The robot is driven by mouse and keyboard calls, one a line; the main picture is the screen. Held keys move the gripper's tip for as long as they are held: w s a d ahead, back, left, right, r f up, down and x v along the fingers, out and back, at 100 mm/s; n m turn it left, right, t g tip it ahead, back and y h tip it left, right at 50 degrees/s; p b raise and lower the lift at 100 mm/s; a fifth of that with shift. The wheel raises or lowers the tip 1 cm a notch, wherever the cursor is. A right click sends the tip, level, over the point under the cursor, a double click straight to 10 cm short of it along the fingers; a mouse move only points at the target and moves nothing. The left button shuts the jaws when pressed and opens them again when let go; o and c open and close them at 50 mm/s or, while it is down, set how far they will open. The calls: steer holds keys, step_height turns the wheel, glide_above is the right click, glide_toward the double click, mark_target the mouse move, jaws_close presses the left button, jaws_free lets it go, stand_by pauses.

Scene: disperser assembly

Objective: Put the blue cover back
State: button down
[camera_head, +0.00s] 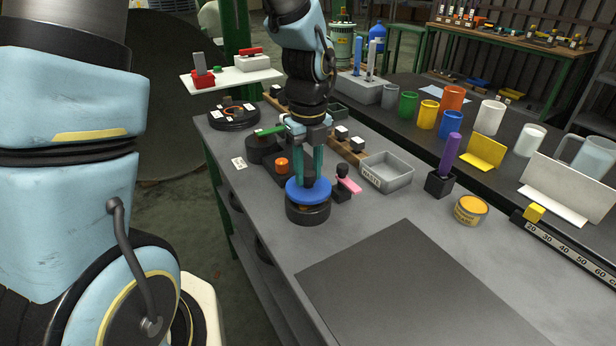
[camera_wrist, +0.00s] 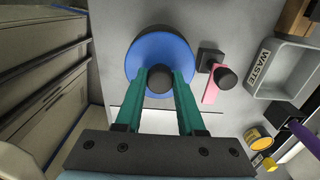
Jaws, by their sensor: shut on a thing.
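The blue cover (camera_head: 308,191) is a round blue disc with a dark knob on top. It sits on or just above a round black base (camera_head: 308,213) near the table's left edge; I cannot tell whether it is fully seated. My gripper (camera_head: 309,178) has green fingers pointing down, shut on the cover's dark knob. In the wrist view the blue cover (camera_wrist: 144,54) lies beyond the fingertips, and my gripper (camera_wrist: 160,82) has one finger on each side of the knob.
A small black block with a pink lever (camera_head: 349,185) stands close to the right of the cover. A grey WASTE tray (camera_head: 386,172), a black holder with a purple handle (camera_head: 440,183) and a yellow tin (camera_head: 470,209) stand farther right. A dark mat (camera_head: 410,290) lies clear in front.

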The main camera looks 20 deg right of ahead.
mark_target(308, 172)
steer(key=shift+f, duration=1.05)
steer(key=shift+f, duration=0.1)
steer(key=c, duration=0.5)
jaws_free()
step_height(308, 172, up, 12)
steer(key=shift+r+b, duration=0.1)
steer(key=shift+b, duration=0.3)
